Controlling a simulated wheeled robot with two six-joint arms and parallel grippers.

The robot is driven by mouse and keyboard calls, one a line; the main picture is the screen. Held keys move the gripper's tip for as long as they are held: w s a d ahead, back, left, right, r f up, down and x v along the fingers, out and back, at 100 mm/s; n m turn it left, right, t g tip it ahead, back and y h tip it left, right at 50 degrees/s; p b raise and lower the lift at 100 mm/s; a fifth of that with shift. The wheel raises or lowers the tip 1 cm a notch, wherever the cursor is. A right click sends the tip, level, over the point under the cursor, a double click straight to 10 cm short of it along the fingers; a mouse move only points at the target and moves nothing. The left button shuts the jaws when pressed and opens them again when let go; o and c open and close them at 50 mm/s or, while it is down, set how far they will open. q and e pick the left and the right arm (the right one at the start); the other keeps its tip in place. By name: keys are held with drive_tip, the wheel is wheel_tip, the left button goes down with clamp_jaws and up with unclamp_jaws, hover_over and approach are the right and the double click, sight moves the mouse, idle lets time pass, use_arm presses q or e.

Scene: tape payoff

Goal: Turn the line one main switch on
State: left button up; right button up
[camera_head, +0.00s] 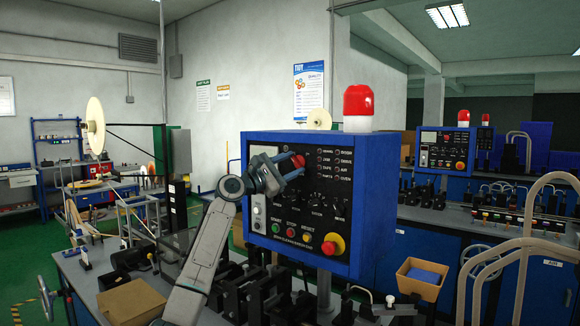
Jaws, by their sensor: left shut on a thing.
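The line one control panel is a blue box (380,200) with a black face, standing on a post over the bench. My left gripper (290,168) is at the upper left of that face. It is shut on a red switch handle (298,160), which I take to be the main switch. The fingers hide most of the switch, so its exact position cannot be read. Below are a green start button (276,228), a red stop button and a yellow reset button. A red emergency stop knob (333,244) is at the lower right. My right gripper is not in view.
A red beacon (358,107) stands on top of the panel. Black machine fixtures and a cardboard box (132,301) crowd the bench below. A tan bin (421,279) is at the right. A second blue panel (444,150) stands further back.

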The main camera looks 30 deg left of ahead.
use_arm(q)
drive_tip(key=shift+m, duration=0.3)
drive_tip(key=shift+m+g, duration=0.3)
drive_tip(key=shift+m, duration=0.1)
drive_tip(key=shift+m+g+h, duration=0.3)
drive_tip(key=shift+m, duration=0.5)
drive_tip(key=m, duration=0.1)
drive_tip(key=m+g+p, duration=0.1)
drive_tip(key=m, duration=0.1)
drive_tip(key=m+g, duration=0.1)
drive_tip(key=m, duration=0.1)
drive_tip(key=shift+a+r+p, duration=0.1)
drive_tip(key=shift+r+p, duration=0.15)
drive_tip(key=shift+p, duration=0.1)
drive_tip(key=m+g+p, duration=0.1)
drive_tip(key=m, duration=0.2)
drive_tip(key=shift+p, duration=0.4)
drive_tip(key=m+g+y+p, duration=0.1)
drive_tip(key=m, duration=0.1)
drive_tip(key=shift+r+m, duration=0.1)
drive_tip(key=shift+m, duration=0.2)
drive_tip(key=shift+m+g+y+p, duration=0.3)
drive_tip(key=shift+m+y+p, duration=0.3)
drive_tip(key=shift+m+p, duration=0.45)
drive_tip(key=shift+m+y, duration=0.3)
drive_tip(key=shift+m, duration=0.15)
drive_tip(key=shift+p, duration=0.3)
